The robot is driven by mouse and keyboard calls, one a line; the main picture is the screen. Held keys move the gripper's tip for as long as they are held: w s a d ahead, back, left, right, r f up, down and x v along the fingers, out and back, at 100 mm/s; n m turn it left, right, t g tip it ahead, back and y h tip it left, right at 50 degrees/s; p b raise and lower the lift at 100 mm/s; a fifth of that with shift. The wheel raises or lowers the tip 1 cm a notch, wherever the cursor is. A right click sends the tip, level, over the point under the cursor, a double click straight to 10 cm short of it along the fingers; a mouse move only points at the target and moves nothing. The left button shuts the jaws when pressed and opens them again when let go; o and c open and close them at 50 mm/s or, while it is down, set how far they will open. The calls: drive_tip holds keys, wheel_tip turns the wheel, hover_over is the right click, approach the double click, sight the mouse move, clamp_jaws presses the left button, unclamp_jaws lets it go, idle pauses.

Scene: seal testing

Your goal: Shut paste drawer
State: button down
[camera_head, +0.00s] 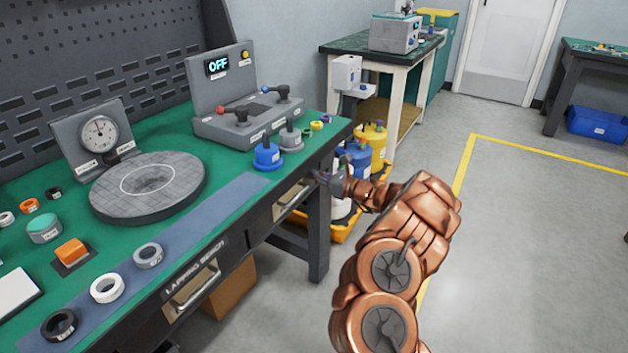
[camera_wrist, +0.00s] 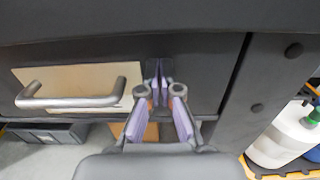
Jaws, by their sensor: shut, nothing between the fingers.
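The right-hand drawer (camera_head: 277,211) of the lapping bench has a dark front, a pale label plate and a silver bar handle. I cannot read the label. In the wrist view the drawer front (camera_wrist: 205,88) fills the middle, with its handle (camera_wrist: 80,102) left of my fingers. My gripper (camera_head: 322,180) is shut and empty. Its fingertips (camera_wrist: 159,70) point at the drawer front, right of the handle and close to it; I cannot tell whether they touch. The drawer looks nearly flush with the bench, but any small gap is hidden.
Another drawer handle (camera_head: 195,289) is on the bench's left part. A bench leg (camera_head: 318,235) and a yellow tray of containers (camera_head: 345,232) stand at right. Grey floor (camera_head: 540,230) is clear.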

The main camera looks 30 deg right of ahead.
drive_tip(key=shift+w+a+r, duration=0.2)
drive_tip(key=shift+w+a, duration=0.05)
drive_tip(key=shift+s, duration=0.1)
drive_tip(key=p+v, duration=0.1)
drive_tip(key=v, duration=1.3)
drive_tip(key=shift+d+f+p, duration=0.25)
drive_tip(key=shift+d+p, duration=0.1)
drive_tip(key=shift+p, duration=0.05)
drive_tip(key=shift+s, duration=0.1)
